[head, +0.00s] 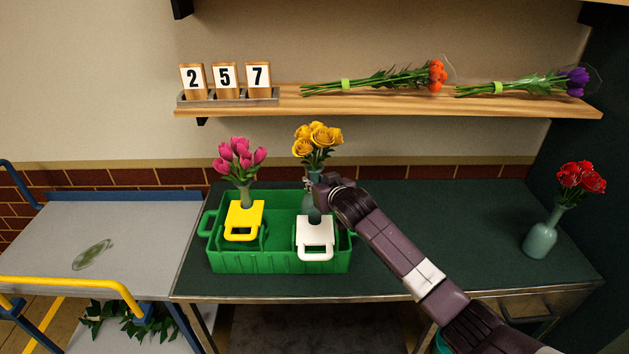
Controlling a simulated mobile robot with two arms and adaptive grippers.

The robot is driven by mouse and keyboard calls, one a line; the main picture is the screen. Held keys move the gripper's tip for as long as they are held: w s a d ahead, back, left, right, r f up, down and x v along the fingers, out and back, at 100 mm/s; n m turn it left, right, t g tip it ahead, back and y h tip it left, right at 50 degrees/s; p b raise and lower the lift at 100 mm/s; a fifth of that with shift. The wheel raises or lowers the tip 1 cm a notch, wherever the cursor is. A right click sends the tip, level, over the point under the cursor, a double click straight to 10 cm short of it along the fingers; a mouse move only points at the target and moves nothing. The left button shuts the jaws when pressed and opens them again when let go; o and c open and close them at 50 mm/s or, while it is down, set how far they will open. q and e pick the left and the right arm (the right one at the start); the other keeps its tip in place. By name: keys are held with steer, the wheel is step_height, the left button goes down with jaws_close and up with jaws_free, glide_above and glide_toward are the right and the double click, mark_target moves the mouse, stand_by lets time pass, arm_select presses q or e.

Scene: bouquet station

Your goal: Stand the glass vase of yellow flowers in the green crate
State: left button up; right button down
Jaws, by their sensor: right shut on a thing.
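The vase of yellow flowers (318,139) is upright at the right half of the green crate (280,262). Its dark, see-through glass (312,205) shows below the blooms, and its foot is hidden behind a white handled piece (315,240) at the crate's front. My right gripper (318,188) is shut on this vase from the right, around its upper part. I cannot tell whether the vase touches the crate floor. My left gripper is not in view.
A vase of pink tulips (239,160) stands in the crate's left half behind a yellow handled piece (244,220). A vase of red flowers (541,238) stands at the counter's right. A shelf (400,103) with bouquets hangs above. A grey cart (130,235) adjoins on the left.

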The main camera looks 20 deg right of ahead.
steer(key=shift+w+f+b, duration=0.1)
steer(key=shift+f+b, duration=1.15)
steer(key=shift+f, duration=0.9)
